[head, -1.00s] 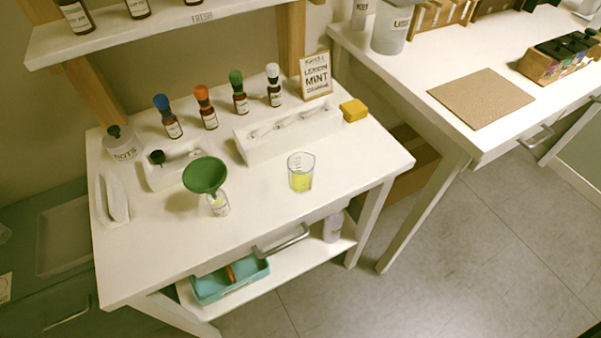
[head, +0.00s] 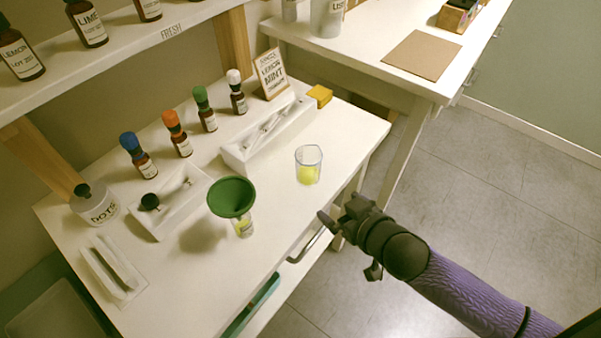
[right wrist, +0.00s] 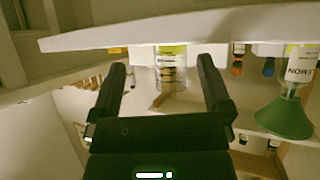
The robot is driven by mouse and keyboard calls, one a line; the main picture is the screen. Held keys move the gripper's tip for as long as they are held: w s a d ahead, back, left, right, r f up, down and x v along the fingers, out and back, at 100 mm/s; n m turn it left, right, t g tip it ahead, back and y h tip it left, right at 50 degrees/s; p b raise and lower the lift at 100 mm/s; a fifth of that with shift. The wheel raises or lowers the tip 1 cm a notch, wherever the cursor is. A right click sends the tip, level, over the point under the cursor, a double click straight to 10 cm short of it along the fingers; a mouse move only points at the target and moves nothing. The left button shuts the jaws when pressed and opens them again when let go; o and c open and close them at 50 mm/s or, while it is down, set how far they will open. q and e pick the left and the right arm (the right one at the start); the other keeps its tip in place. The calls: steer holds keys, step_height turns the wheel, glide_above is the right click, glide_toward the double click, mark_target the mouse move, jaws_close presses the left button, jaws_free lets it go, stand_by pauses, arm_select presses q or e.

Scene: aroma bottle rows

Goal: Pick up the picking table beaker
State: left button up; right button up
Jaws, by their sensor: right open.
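The clear beaker (head: 308,166) with yellow liquid stands upright on the white picking table (head: 330,125), right of the green funnel (head: 231,197). My right gripper (head: 337,210) is open and empty at the table's front edge, in front of the beaker and apart from it. In the right wrist view, which looks upside down, the beaker (right wrist: 171,68) shows between the two open fingers (right wrist: 162,82), farther off. My left gripper is not in view.
The funnel sits on a small bottle (head: 243,227) left of the beaker. A white tray (head: 262,140) and several capped bottles stand behind it. A drawer handle (head: 308,245) sticks out at the front edge. The table around the beaker is clear.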

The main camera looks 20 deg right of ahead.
mark_target(315, 174)
steer(key=shift+n+t+y, duration=0.3)
steer(key=shift+t+y, duration=0.2)
steer(key=shift+y, duration=0.4)
steer(key=w+a+b, duration=0.1)
steer(key=w, duration=0.2)
steer(key=w+a+b, duration=0.1)
steer(key=w+b, duration=0.1)
steer(key=w, duration=0.1)
steer(key=w+a+b, duration=0.1)
steer(key=w, duration=0.3)
steer(key=shift+w+a+b, duration=0.1)
steer(key=shift+a+b, duration=0.2)
steer(key=shift+w, duration=0.15)
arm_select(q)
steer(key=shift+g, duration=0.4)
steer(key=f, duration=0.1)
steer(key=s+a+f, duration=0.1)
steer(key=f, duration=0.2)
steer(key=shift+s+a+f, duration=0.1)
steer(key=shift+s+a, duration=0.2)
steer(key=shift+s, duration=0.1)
arm_select(e)
steer(key=shift+r, duration=0.15)
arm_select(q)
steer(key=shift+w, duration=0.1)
arm_select(e)
steer(key=c, duration=1.2)
